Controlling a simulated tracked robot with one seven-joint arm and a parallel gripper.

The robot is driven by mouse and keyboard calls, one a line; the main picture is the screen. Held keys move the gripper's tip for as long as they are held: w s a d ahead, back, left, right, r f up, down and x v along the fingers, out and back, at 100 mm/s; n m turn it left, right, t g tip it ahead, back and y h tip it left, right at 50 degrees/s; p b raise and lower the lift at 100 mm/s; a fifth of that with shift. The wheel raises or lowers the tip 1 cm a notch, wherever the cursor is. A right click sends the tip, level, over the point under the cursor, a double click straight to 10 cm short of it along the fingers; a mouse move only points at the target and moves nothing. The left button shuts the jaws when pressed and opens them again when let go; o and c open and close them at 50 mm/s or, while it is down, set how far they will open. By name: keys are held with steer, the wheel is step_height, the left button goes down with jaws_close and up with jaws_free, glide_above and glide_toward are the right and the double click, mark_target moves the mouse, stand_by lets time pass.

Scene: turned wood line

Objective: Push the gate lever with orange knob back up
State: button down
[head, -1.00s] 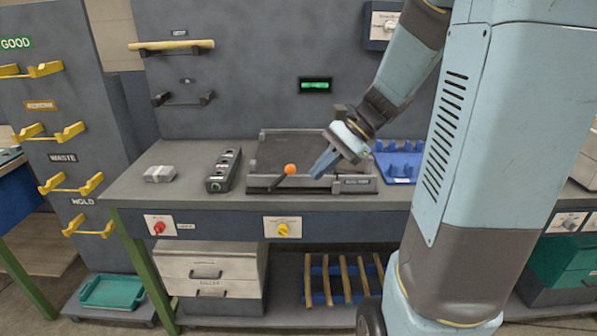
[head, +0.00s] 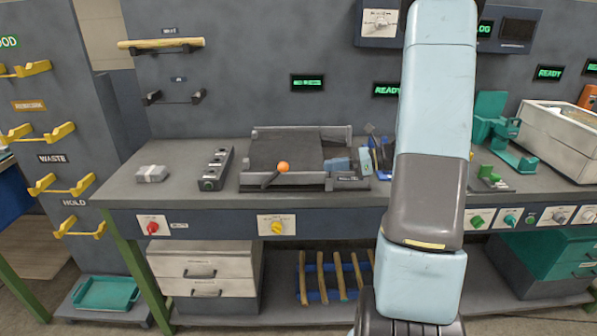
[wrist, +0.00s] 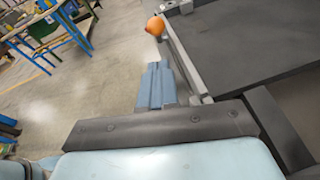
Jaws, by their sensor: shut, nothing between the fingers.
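The gate lever (head: 269,180) sits at the front of a dark tray-like fixture (head: 252,143) on the bench and slants up to the right to its orange knob (head: 283,167). In the wrist view the orange knob (wrist: 155,27) shows just beyond my fingertips, with a visible gap. My gripper (head: 328,165) is shut and empty, to the right of the knob over the fixture's front right part. Its blue fingers (wrist: 155,70) point toward the knob in the wrist view, beside the fixture's front rail (wrist: 180,55). The lever's shaft is mostly hidden there.
A black switch strip (head: 215,170) and a grey block (head: 151,174) lie left of the fixture. A yellow knob (head: 277,228) and a red knob (head: 152,227) are on the bench front. My arm hides part of the bench to the right.

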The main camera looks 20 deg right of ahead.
steer(key=shift+a, duration=0.1)
steer(key=x, duration=1)
